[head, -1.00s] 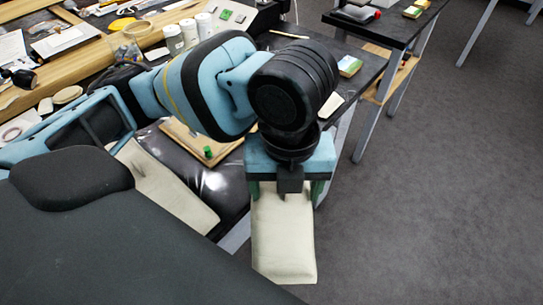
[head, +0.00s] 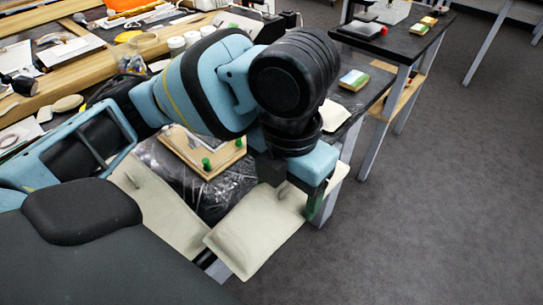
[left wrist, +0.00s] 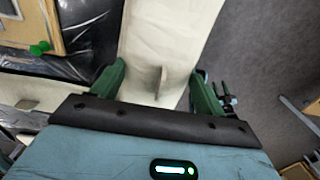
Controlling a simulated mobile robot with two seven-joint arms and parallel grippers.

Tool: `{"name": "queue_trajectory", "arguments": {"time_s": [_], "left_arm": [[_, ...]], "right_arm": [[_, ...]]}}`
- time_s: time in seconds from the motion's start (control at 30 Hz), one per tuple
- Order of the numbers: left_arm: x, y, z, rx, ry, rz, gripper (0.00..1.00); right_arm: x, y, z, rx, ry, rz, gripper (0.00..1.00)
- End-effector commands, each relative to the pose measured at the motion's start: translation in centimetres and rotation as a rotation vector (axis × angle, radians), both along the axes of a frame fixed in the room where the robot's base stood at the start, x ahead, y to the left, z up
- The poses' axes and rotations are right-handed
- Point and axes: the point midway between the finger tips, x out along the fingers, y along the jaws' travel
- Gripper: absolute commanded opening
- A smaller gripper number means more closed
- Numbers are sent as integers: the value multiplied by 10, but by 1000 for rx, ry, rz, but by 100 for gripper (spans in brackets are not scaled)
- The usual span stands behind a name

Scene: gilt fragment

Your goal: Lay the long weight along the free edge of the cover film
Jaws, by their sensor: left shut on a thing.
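The long weight, a cream padded bag (head: 255,230), is held in my left gripper (head: 290,200) near the table's right front corner. In the left wrist view the weight (left wrist: 165,35) runs between the green fingers (left wrist: 158,88), with an upright tab on its top. It lies slantwise in the head view, and part is hidden by my wrist. The cover film, dark and glossy (head: 222,192), lies on the table left of the weight; it also shows in the left wrist view (left wrist: 88,65). Whether the weight touches it I cannot tell. My right gripper is out of view.
A second cream weight (head: 165,212) lies along the film's near left side. Another cream piece (head: 335,115) lies behind my wrist. Open grey floor (head: 440,200) is at right.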

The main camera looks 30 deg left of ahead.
Motion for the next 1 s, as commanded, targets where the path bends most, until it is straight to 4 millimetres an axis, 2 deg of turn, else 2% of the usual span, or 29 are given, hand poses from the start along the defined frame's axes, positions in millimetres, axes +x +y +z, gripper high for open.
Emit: {"name": "queue_trajectory", "arguments": {"time_s": [0.2, 0.4, 0.53, 0.8, 0.93, 1.0], "left_arm": [[37, 37, -5, 0, -1, 10, 38], [63, 63, -8, -1, -2, 6, 38], [72, 72, -9, -1, -2, 3, 38], [76, 75, -9, 0, -2, 2, 38], [85, 85, -11, 0, -2, 6, 38], [83, 83, -24, -1, 1, 1, 38]], "right_arm": [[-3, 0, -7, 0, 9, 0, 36], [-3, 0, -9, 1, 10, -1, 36], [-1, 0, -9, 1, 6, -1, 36], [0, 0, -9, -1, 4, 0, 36], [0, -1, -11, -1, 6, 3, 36], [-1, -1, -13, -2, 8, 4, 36]]}}
